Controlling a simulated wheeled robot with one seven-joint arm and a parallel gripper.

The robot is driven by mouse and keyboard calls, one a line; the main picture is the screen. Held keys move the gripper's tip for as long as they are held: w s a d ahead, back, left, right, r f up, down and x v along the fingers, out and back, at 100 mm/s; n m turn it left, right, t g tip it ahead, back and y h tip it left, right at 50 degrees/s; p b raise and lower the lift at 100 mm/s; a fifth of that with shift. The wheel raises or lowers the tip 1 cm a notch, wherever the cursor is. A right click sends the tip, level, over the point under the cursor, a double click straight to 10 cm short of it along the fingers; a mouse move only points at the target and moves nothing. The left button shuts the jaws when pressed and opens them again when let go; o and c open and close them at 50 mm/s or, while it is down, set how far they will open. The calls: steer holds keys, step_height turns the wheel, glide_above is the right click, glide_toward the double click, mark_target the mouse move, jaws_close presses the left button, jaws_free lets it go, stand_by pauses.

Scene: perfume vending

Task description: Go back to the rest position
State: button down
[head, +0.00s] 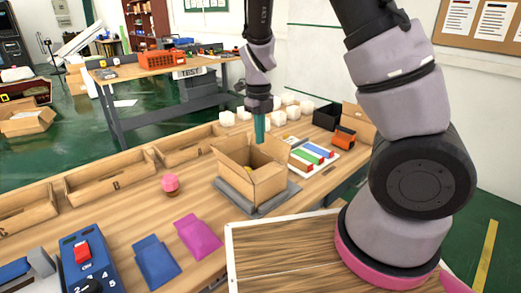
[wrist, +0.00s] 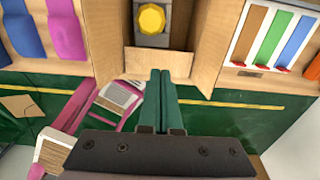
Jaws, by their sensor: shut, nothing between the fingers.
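My gripper (head: 260,138) hangs pointing down at the open cardboard box (head: 238,184) in the head view, its teal fingers closed together with nothing between them. In the wrist view, the shut fingertips (wrist: 161,74) appear in front of one of the box's flaps (wrist: 158,64). A yellow item (wrist: 152,18) lies inside the box; only a little of it shows in the head view. How far the fingertips are from the box is hard to tell.
The box stands on a grey plate (head: 286,196) on the wooden table. Around it are a pink round item (head: 170,183), blue (head: 155,262) and magenta (head: 198,236) pouches, a blue keypad device (head: 88,268), a tray of coloured bars (head: 312,157), and a black bin (head: 327,116).

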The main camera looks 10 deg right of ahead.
steer(key=s+d+r+n+t+y, duration=0.1)
steer(key=s+d+r+n+y, duration=0.15)
steer(key=r+n, duration=0.5)
steer(key=s+d+r+n+t+y, duration=0.15)
steer(key=d+r+n, duration=0.3)
steer(key=r, duration=0.65)
steer(key=s+d+r+n+t+h, duration=0.1)
steer(key=s+d+r+n+t, duration=0.4)
steer(key=s+r+n, duration=0.5)
steer(key=shift+s+d+n+h, duration=0.15)
steer(key=shift+s+n+h, duration=0.4)
steer(key=shift+n, duration=1.25)
steer(key=c, duration=1.5)
jaws_free()
steer(key=shift+r, duration=0.1)
steer(key=shift+c, duration=0.2)
